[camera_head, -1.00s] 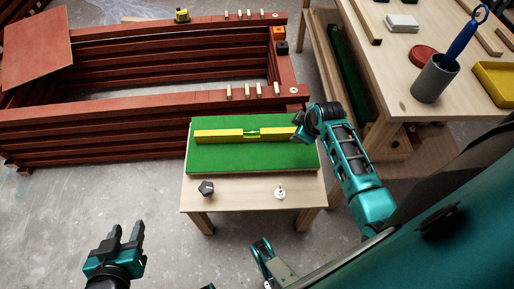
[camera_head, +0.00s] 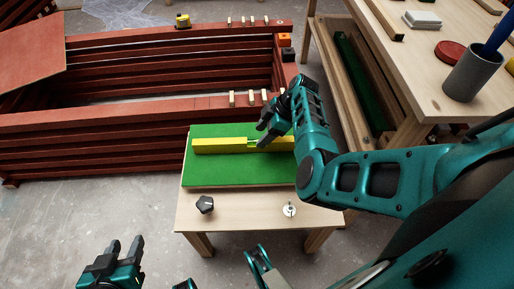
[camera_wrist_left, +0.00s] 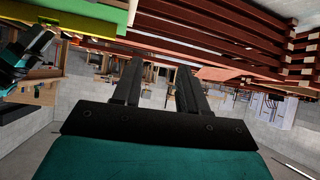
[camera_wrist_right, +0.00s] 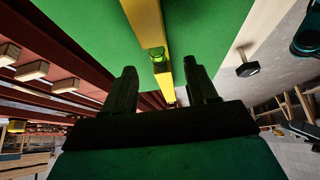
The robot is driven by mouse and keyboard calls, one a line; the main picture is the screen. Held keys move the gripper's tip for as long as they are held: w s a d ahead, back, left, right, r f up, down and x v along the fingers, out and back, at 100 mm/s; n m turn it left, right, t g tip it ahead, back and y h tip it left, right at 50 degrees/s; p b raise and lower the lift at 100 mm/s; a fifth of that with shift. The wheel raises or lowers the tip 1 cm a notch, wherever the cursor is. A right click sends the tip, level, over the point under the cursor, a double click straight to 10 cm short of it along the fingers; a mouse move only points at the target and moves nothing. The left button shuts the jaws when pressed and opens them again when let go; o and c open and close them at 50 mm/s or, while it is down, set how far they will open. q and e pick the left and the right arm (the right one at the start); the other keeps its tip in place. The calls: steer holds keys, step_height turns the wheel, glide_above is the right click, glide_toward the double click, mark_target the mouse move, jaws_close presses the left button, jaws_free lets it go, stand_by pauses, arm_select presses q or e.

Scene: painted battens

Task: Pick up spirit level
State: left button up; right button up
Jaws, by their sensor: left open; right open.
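The spirit level (camera_head: 219,146) is a long yellow bar with a green vial at its middle, lying flat on a green mat (camera_head: 235,176) on a small wooden table. My right gripper (camera_head: 264,136) is over the level's middle and hides part of it. In the right wrist view the open right fingers (camera_wrist_right: 160,90) stand either side of the level (camera_wrist_right: 146,18), with the green vial between and beyond the tips. Whether they touch it I cannot tell. My left gripper (camera_head: 125,247) is open and empty, low over the floor at the front left.
A stack of red battens (camera_head: 120,115) stands behind and left of the small table (camera_head: 250,213). A black knob (camera_head: 205,204) and a small metal piece (camera_head: 289,209) lie on its front edge. A workbench with a grey cup (camera_head: 472,75) is at the right.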

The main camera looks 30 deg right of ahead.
mark_target(257, 140)
steer(key=shift+w+a+f+b, duration=0.15)
steer(key=shift+a+f+b, duration=0.15)
steer(key=shift+f, duration=0.3)
steer(key=b+x, duration=0.2)
steer(key=x, duration=0.1)
steer(key=shift+f, duration=0.35)
steer(key=shift+w+a+f+b, duration=0.15)
steer(key=shift+a+f+b, duration=0.1)
steer(key=shift+f+b, duration=0.15)
arm_select(q)
steer(key=shift+w+d+f+h, duration=0.2)
steer(key=shift+d+f, duration=0.05)
steer(key=shift+d, duration=0.15)
steer(key=shift+w+d+f+h, duration=0.15)
steer(key=shift+d+f+h, duration=0.05)
steer(key=shift+d, duration=0.2)
arm_select(e)
steer(key=shift+r, duration=0.1)
steer(key=shift+c, duration=0.4)
arm_select(q)
steer(key=shift+a+f, duration=0.1)
steer(key=shift+a, duration=0.1)
arm_select(e)
jaws_close()
